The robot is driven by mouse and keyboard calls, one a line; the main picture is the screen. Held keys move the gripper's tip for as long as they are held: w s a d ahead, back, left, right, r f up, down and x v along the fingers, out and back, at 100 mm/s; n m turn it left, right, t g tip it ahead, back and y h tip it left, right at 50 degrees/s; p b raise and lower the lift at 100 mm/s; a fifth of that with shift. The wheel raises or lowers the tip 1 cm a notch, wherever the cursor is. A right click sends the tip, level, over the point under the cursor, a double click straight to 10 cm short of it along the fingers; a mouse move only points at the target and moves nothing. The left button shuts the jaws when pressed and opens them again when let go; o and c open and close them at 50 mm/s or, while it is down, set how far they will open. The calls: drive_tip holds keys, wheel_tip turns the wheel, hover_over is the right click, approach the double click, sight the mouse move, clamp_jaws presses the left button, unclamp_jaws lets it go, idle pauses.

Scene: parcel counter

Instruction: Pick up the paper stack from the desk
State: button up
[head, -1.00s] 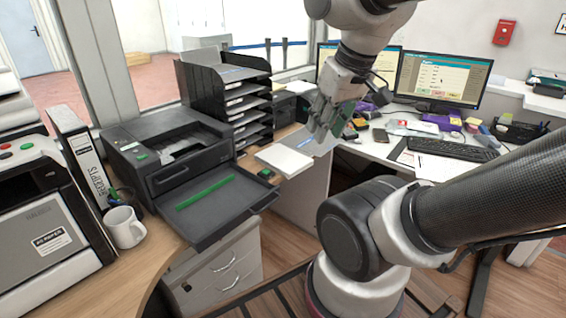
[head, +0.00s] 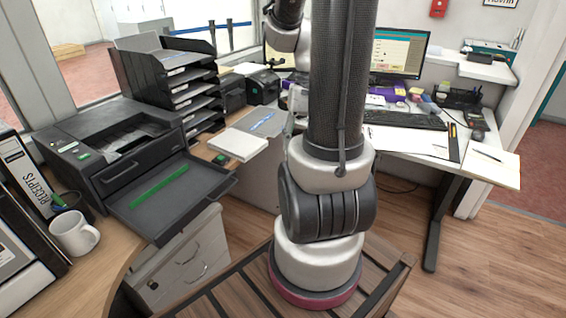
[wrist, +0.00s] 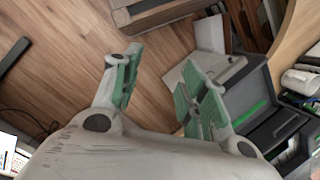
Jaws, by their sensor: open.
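The paper stack (head: 238,145) is a flat white block lying on the wooden counter, beside the front end of the printer's tray. In the wrist view a pale flat surface shows behind the right finger, but I cannot tell whether it is the stack. My gripper (wrist: 158,75) has two green-padded fingers spread apart with nothing between them. Wooden floor shows beyond the gap. In the head view my own arm stands in front and hides most of the gripper, so its exact distance from the stack is unclear.
A black printer (head: 115,150) with its tray (head: 170,200) pulled out stands left of the stack. A black tray rack (head: 170,80) is behind it. A white mug (head: 74,235) stands front left. A keyboard (head: 405,120) lies on the white desk at right.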

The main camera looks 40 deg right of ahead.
wheel_tip(320, 180, down, 11)
drive_tip(key=w+m+t+y, duration=0.2)
drive_tip(key=m+y, duration=0.3)
drive_tip(key=y, duration=0.2)
drive_tip(key=m+t+h, duration=0.3)
drive_tip(key=t+h, duration=0.3)
drive_tip(key=t, duration=1)
approach(257, 151)
drive_tip(key=shift+x, duration=5.15)
drive_tip(key=shift+f, duration=0.1)
drive_tip(key=shift+d, duration=0.1)
drive_tip(key=c, duration=0.9)
